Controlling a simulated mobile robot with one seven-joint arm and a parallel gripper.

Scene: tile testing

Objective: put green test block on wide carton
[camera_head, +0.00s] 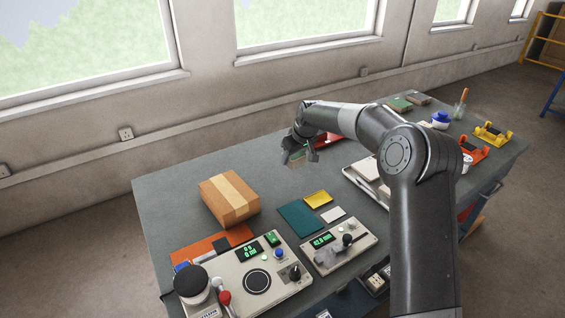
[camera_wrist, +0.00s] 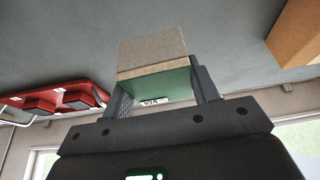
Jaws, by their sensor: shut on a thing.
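My gripper (camera_head: 298,158) is shut on the green test block (camera_head: 297,156) and holds it above the far part of the table. In the wrist view the block (camera_wrist: 155,85) sits between the two fingers; it has a green face and a beige-grey part. The wide carton (camera_head: 229,198), a brown cardboard box with a lighter tape strip, stands on the table to the left of my gripper in the head view, apart from it. A corner of the carton (camera_wrist: 298,35) also shows at the right edge of the wrist view.
A teal tile (camera_head: 300,217), a yellow tile (camera_head: 318,199) and a pale tile lie right of the carton. Test instruments (camera_head: 262,277) fill the near edge. A red tray (camera_wrist: 60,95) lies near my gripper. Bare grey table (camera_head: 168,195) surrounds the carton's left and back.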

